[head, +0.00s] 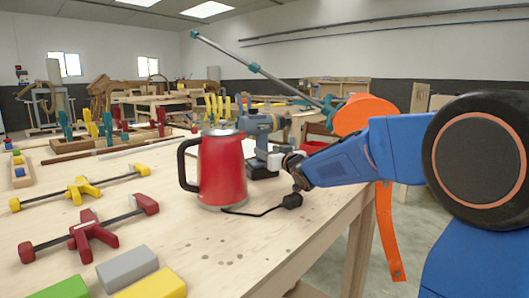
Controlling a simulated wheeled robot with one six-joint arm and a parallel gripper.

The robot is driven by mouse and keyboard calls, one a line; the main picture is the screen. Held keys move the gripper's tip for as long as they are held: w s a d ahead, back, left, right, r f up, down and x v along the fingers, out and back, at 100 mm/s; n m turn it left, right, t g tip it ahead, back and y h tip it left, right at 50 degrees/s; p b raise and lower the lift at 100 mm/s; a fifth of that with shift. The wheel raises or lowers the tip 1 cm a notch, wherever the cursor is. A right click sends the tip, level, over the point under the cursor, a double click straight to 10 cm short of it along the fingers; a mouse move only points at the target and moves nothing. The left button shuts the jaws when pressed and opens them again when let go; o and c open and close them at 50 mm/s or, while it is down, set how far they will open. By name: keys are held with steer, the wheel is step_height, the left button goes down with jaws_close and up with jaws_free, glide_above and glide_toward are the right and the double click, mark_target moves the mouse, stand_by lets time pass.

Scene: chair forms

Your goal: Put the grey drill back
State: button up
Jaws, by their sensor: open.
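The grey drill (257,124) stands upright on the workbench (200,255), just behind and to the right of a red jug (222,168). It has blue parts and a dark base. The jug hides part of its left side. My gripper (278,160) comes in from the right at the height of the drill's handle. Its jaws are open, with the tips close to the handle and partly overlapping it in the picture. I cannot tell whether they touch or surround it. The place where the drill belongs is not clear in this view.
A black cord with a plug (291,200) lies by the jug. Red (92,232) and yellow (80,191) clamps and coloured blocks (127,267) lie at left and front. A rack of clamps (75,143) stands behind.

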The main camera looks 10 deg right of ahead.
steer(key=v, duration=0.8)
steer(key=shift+s, duration=0.15)
